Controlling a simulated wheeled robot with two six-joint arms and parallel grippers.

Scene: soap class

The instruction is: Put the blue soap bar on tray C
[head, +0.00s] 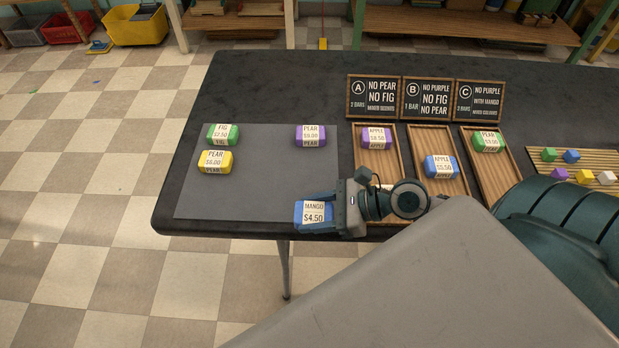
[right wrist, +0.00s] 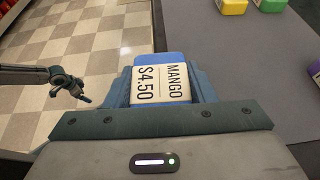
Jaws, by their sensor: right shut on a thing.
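The blue soap bar (head: 313,213), labelled mango $4.50, is held in my right gripper (head: 322,214) at the front edge of the grey mat. In the right wrist view the bar (right wrist: 160,85) sits between both fingers, label up.
Tray A (head: 362,165) holds a purple apple bar (head: 376,138) and a partly hidden bar. Tray B (head: 420,140) holds a blue apple bar (head: 441,167). Green (head: 223,134), yellow (head: 216,161) and purple (head: 310,135) bars lie on the mat (head: 260,180). A slatted board (head: 606,160) with small blocks stands right.

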